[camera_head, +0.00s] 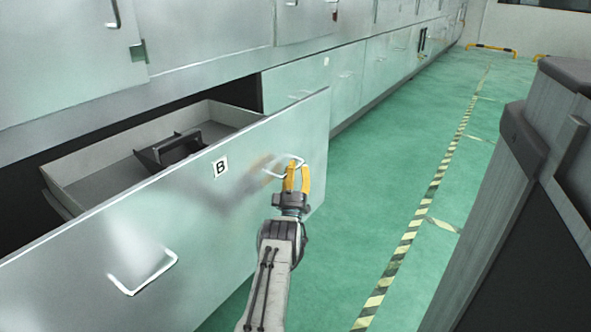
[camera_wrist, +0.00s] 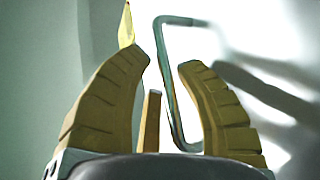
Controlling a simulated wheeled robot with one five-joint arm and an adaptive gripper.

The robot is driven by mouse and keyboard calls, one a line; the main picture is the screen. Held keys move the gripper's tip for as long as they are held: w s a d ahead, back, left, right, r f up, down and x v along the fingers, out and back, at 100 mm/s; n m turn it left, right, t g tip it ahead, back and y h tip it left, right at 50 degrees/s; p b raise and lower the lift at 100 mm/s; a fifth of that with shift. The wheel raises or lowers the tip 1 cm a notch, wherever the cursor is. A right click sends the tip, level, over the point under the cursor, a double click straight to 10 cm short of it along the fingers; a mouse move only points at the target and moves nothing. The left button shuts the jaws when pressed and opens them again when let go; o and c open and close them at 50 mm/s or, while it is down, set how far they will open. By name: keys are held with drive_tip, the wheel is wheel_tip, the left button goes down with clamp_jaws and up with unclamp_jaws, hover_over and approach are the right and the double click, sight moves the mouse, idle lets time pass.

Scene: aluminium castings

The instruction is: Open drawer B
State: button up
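Drawer B (camera_head: 70,264) is a wide pale metal drawer with a white "B" label (camera_head: 221,167) on its front. It stands pulled out from the cabinet, and its inside shows from above. Its front carries a left handle (camera_head: 143,284) and a right handle (camera_head: 270,172). My gripper (camera_head: 298,167) is at the right handle. In the wrist view, the bar of that handle (camera_wrist: 167,75) runs between my two yellow fingers (camera_wrist: 163,62). Gaps show between the fingers and the bar, so my gripper looks open around it.
A dark grey part with a raised grip (camera_head: 180,148) lies inside the drawer. The cabinet row (camera_head: 345,75) runs on to the back. Green floor (camera_head: 385,150) with a striped line (camera_head: 430,195) is clear to the right. A large dark-and-grey object (camera_head: 520,215) stands at the right edge.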

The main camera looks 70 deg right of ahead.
drive_tip(key=shift+f, duration=0.15)
drive_tip(key=v, duration=1.2)
idle(0.4)
idle(0.3)
